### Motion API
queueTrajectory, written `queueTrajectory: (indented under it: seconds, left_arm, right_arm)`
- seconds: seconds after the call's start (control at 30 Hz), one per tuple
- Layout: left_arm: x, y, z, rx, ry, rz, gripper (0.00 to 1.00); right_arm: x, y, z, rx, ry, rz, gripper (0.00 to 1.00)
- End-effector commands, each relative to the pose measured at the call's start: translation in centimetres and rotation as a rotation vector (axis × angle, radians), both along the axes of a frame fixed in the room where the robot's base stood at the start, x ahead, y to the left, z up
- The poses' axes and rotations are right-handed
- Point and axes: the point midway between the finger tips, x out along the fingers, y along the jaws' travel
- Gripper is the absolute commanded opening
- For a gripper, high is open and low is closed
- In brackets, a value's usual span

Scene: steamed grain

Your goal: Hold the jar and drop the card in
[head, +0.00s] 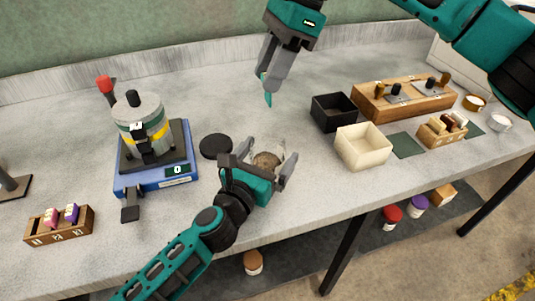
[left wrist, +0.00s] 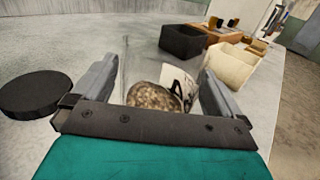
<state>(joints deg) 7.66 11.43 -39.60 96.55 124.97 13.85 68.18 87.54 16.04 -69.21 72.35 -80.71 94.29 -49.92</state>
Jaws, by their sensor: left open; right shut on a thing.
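A clear jar (head: 268,159) with brown grain in it stands on the bench in the middle of the head view. It also shows in the left wrist view (left wrist: 155,97), with a white label on its side. My left gripper (head: 260,166) is open, with one finger on each side of the jar. A gap shows between the jar and the fingers in the left wrist view. My right gripper (head: 269,78) is shut on a small teal card (head: 268,100), which points down above and behind the jar. Most of the card's upper part is hidden by the fingers.
A black lid (head: 215,146) lies left of the jar. A blue scale (head: 160,177) with a grey device stands further left. A black box (head: 333,112) and a cream box (head: 362,147) stand to the right. The bench behind the jar is clear.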

Motion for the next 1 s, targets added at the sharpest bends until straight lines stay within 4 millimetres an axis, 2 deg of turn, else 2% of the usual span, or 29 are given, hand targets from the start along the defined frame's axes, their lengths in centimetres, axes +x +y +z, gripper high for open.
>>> queueTrajectory:
  seconds: [0.07,0.73,1.0]
  left_arm:
    - [0.0,0.0,0.0,0.0,0.0,0.0,0.97]
    - [-0.1,0.0,0.0,0.0,0.0,0.0,0.33]
    - [-0.1,0.0,0.0,0.001,0.0,0.0,0.33]
  right_arm:
    - [0.0,0.0,0.0,0.0,0.0,0.0,0.07]
    - [0.0,0.0,0.0,0.0,0.0,0.0,0.07]
    - [0.0,0.0,-1.1,0.0,0.0,0.0,0.07]
